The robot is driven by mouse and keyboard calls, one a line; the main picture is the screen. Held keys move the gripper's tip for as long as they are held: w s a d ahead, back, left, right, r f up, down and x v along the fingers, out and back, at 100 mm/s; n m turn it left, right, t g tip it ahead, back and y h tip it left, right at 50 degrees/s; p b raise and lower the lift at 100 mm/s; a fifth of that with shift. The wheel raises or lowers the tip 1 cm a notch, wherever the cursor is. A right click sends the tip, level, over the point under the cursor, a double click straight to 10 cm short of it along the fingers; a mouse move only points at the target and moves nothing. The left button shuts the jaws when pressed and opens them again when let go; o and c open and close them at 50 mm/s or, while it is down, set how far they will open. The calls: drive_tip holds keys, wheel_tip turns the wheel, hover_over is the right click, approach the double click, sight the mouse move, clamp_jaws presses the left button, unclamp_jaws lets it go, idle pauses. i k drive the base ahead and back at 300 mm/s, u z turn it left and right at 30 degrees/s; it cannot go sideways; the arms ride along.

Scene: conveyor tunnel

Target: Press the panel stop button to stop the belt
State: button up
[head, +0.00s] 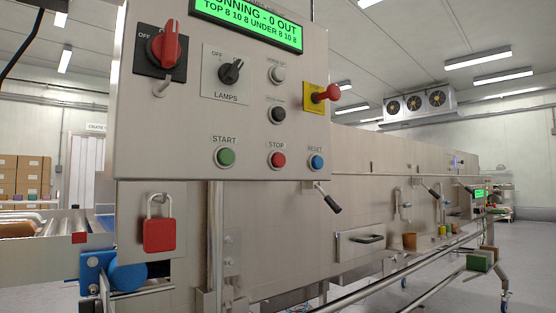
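The control panel (140,125) is a grey metal box at upper left in the head view. Its stop button (278,160) is a round red button under a "STOP" label, in the bottom row between the green start button (225,156) and the blue reset button (317,162). The green display (247,22) at the top reads "...NNING - 0 OUT" and "TOP 8 10 8 UNDER 8 10 8"; its left end is cut off. A red mushroom button (328,93) on a yellow plate juts out at the right. My gripper is not in view.
A red rotary switch (165,47) and a black lamps knob (232,70) sit above the row. A red padlock (159,230) hangs below the panel. The long steel tunnel housing (350,150) runs back right, with handles and rails jutting out. Open floor (460,285) lies at right.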

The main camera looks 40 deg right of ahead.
sight(279, 159)
drive_tip(key=z, duration=2.85)
drive_tip(key=k, duration=1)
drive_tip(key=u, duration=1.6)
